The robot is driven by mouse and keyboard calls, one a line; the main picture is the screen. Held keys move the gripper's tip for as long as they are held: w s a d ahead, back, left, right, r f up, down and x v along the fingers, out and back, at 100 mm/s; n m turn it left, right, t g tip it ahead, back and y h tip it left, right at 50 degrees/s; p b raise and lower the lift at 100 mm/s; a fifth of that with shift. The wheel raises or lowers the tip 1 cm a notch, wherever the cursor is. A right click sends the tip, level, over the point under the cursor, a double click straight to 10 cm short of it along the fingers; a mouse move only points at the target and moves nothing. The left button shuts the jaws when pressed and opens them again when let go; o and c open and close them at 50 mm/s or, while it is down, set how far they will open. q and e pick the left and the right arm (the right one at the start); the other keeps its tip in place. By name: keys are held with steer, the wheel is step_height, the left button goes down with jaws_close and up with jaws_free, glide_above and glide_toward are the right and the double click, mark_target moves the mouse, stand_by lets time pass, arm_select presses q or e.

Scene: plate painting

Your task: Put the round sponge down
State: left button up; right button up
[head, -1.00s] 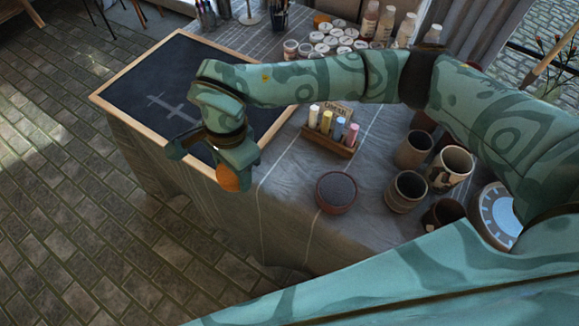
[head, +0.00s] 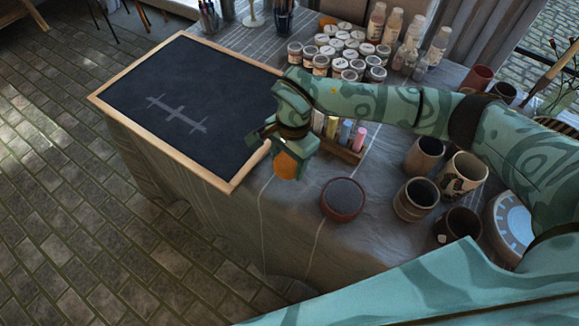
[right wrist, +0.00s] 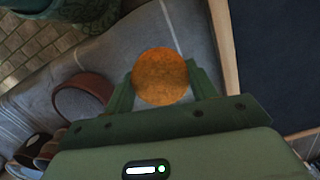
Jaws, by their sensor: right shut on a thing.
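The round orange sponge (head: 286,165) is held between the fingers of my right gripper (head: 279,150), above the cloth near the table's front edge. In the right wrist view the sponge (right wrist: 160,76) sits between the two green fingertips of the gripper (right wrist: 160,82). A round reddish-brown dish with a dark top (head: 342,198) stands on the cloth just right of the sponge; its rim also shows in the right wrist view (right wrist: 84,98). My left gripper is not in view.
A wood-framed chalkboard (head: 190,105) with chalk marks lies at the left. A wooden chalk holder (head: 347,154) stands behind the dish, partly hidden by my arm. Several cups (head: 416,198) stand at the right, and paint jars (head: 340,55) at the back. Cloth in front of the dish is clear.

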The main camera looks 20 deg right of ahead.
mark_target(290, 169)
steer(key=f, duration=0.1)
steer(key=f+b, duration=0.1)
steer(key=f, duration=0.2)
steer(key=shift+d+b, duration=0.25)
steer(key=shift+b, duration=0.05)
steer(key=shift+w+r, duration=0.1)
steer(key=shift+r, duration=0.05)
steer(key=o, duration=0.9)
steer(key=r+p, duration=0.1)
steer(key=r, duration=0.3)
steer(key=d+r+p, duration=0.1)
steer(key=r, duration=0.3)
steer(key=r+p, duration=0.2)
steer(key=r, duration=0.2)
steer(key=shift+w+d, duration=0.15)
steer(key=shift+w, duration=0.15)
